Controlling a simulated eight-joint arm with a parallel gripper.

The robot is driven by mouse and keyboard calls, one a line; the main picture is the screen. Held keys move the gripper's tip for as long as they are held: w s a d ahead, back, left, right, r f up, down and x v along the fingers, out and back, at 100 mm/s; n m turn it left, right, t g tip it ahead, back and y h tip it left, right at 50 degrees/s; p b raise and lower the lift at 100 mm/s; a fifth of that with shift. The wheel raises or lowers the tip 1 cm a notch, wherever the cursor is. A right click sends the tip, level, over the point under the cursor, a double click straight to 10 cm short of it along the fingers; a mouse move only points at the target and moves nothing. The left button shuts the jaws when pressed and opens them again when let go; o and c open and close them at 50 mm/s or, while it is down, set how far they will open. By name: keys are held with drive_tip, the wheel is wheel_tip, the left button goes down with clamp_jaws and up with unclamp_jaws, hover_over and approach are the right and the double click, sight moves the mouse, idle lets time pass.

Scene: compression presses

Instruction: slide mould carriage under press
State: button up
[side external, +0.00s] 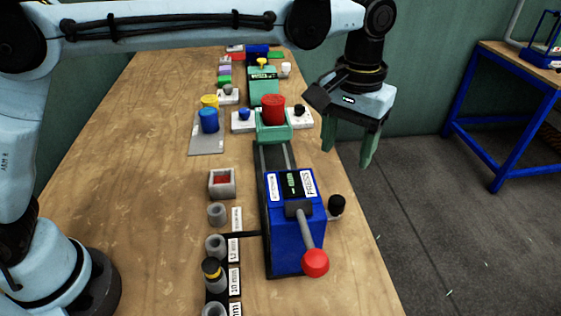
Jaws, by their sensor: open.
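The mould carriage is most likely the green block (272,132) with a red cylinder (273,106) standing in it. It sits at the far end of a dark rail track (276,158), apart from the press. The blue press (297,235) stands at the near end of the track. It has a labelled top panel and a lever (308,240) ending in a red ball (315,262). My gripper (348,150) is open and empty, its green fingers pointing down. In the picture it is right of the carriage, by the table's right edge, apart from it.
White blocks with blue (243,123) and black (300,121) knobs flank the carriage. A grey plate (206,145) holds blue and yellow cylinders. A grey box (222,184) and several grey rings (215,243) lie left of the track. A black knob (336,205) is right of the press.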

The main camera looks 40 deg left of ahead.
sight(337, 200)
wheel_tip(337, 200, down, 12)
drive_tip(key=m, duration=1.2)
drive_tip(key=shift+w+f, duration=0.1)
drive_tip(key=shift+f, duration=0.05)
clamp_jaws()
idle(0.5)
